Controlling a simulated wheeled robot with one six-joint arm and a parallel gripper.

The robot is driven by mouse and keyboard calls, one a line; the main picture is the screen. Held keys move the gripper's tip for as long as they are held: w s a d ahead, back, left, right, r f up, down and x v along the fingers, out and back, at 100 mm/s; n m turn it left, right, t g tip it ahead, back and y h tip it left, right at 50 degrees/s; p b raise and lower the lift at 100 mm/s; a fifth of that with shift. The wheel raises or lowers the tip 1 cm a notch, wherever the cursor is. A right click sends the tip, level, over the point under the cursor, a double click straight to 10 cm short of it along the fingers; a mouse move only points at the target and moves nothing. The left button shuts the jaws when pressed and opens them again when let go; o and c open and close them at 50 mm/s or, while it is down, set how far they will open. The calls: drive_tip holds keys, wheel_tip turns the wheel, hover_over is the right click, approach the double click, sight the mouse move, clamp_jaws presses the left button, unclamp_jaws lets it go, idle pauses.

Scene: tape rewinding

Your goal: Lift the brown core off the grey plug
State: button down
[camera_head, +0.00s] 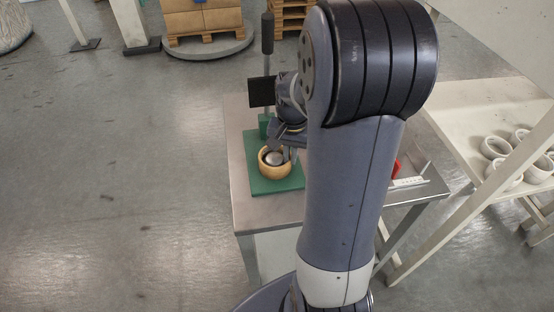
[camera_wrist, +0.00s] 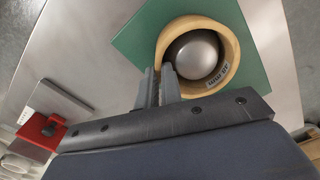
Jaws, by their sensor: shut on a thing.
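The brown core (camera_head: 264,169) is a tan ring around the grey plug (camera_head: 274,158), a rounded metal dome, above the green base on the table. In the wrist view the core (camera_wrist: 232,43) rings the plug (camera_wrist: 196,56), and a label reading "76 mm" is on its inner wall. My gripper (camera_wrist: 163,80) is shut on the core's wall, one finger inside by the plug and one outside. In the head view my gripper (camera_head: 283,147) is at the core's upper right, partly hidden by my arm. I cannot tell whether the core is raised.
The green base (camera_head: 262,188) lies on a grey metal table (camera_head: 240,150), with a dark upright post (camera_head: 267,35) behind. A red tool (camera_wrist: 40,132) and a pale flat plate (camera_wrist: 62,101) lie to the side. White rings (camera_head: 496,147) sit on a shelf at right.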

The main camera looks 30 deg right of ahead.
wheel_tip(320, 180, up, 10)
idle(0.6)
